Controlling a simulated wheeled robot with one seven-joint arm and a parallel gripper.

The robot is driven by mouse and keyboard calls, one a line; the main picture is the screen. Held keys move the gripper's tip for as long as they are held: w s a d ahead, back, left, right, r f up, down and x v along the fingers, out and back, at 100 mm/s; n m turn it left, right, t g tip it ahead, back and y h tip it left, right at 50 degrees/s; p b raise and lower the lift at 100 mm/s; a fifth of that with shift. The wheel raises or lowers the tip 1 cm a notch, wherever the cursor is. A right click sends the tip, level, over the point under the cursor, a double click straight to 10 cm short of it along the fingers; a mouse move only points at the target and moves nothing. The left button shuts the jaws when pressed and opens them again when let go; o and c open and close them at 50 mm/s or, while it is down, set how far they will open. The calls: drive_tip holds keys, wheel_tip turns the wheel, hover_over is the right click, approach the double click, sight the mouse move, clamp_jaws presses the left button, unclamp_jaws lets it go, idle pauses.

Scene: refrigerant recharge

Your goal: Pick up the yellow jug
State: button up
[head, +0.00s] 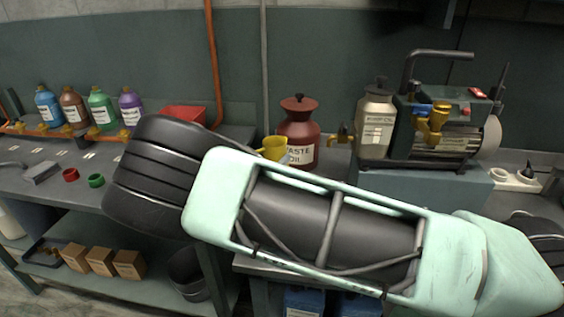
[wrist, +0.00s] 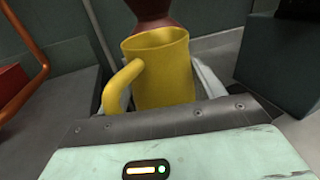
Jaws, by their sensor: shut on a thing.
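The yellow jug (wrist: 163,78) stands upright in the middle of the wrist view, its open rim up and its handle to the left. My gripper (wrist: 165,95) is shut on the jug's body, with pale finger parts showing at its sides. In the head view the jug (head: 272,148) shows only in part above my arm, just left of the red waste oil container. The gripper is mostly hidden there behind my arm. I cannot tell whether the jug touches the bench.
The red waste oil container (head: 299,135) stands right behind the jug. A pump oil bottle (head: 375,120) and a vacuum pump (head: 440,125) sit on a raised block at right. Several coloured bottles (head: 102,107) and a red box (head: 183,115) are at left. An orange pipe (head: 213,60) runs up the wall.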

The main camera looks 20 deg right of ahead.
drive_tip(key=shift+w+a, duration=0.4)
drive_tip(key=shift+a, duration=0.25)
drive_tip(key=shift+w+a, duration=0.4)
drive_tip(key=shift+a, duration=0.2)
